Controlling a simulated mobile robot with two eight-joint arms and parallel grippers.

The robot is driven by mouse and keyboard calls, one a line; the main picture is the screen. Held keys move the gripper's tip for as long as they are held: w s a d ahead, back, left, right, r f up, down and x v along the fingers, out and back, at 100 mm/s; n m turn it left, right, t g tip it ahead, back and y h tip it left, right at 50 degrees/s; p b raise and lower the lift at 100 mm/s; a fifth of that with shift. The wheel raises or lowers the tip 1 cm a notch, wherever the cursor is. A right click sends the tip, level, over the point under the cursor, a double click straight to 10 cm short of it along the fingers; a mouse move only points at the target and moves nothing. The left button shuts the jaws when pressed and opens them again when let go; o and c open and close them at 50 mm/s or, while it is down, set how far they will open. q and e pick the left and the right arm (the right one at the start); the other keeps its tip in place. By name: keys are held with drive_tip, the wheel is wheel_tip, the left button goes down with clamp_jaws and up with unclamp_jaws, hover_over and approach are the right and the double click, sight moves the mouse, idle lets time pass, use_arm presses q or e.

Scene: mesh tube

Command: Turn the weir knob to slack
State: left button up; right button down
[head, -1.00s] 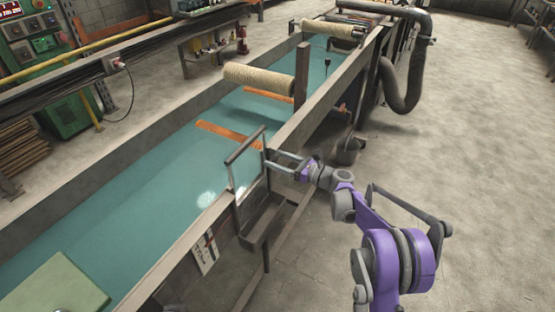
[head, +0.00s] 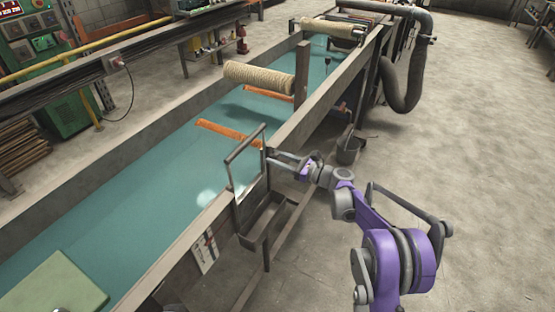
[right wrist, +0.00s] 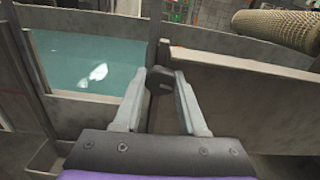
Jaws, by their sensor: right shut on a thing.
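The weir knob (right wrist: 160,84) is a small dark knob on the upright post of the weir, in the middle of the right wrist view. My right gripper (right wrist: 159,76) has its two pale fingers closed on the knob, one on each side. In the head view my right gripper (head: 270,156) reaches in from the right to the trough's near wall, and the knob is too small and covered to make out. The weir frame (head: 231,160) stands upright on that wall. My left gripper is not in view.
The long trough holds teal liquid (head: 130,195). A wound roller (head: 258,77) and an orange bar (head: 228,133) lie across it. A small metal tray (head: 262,222) hangs below the weir outside the wall. The floor at right is open.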

drive_tip(key=n, duration=0.4)
drive_tip(key=shift+b, duration=0.4)
drive_tip(key=shift+c, duration=2.3)
unclamp_jaws()
drive_tip(key=v, duration=1)
drive_tip(key=shift+s+d, duration=0.25)
drive_tip(key=shift+d, duration=0.1)
